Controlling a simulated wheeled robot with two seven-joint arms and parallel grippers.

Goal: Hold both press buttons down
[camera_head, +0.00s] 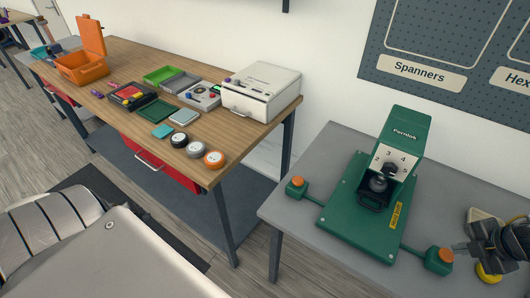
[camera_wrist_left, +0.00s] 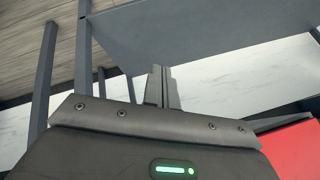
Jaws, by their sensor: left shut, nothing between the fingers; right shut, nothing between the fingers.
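The green press (camera_head: 368,205) stands on the grey bench in the head view, with its front panel facing me. One orange press button (camera_head: 297,181) sits on a green box to its left, the other orange press button (camera_head: 445,256) on a green box to its right. My left gripper (camera_wrist_left: 164,80) shows only in the left wrist view, shut and empty, with a grey slab and table legs beyond it. My right gripper (camera_head: 463,246) is shut in the head view, its dark fingers close beside the right button; contact is unclear.
The grey bench (camera_head: 335,145) has bare room left of and behind the press. A yellow round thing (camera_head: 488,273) lies by its right edge. A wooden workbench (camera_head: 135,65) with boxes and rolls stands at left. My own grey body parts fill the lower left.

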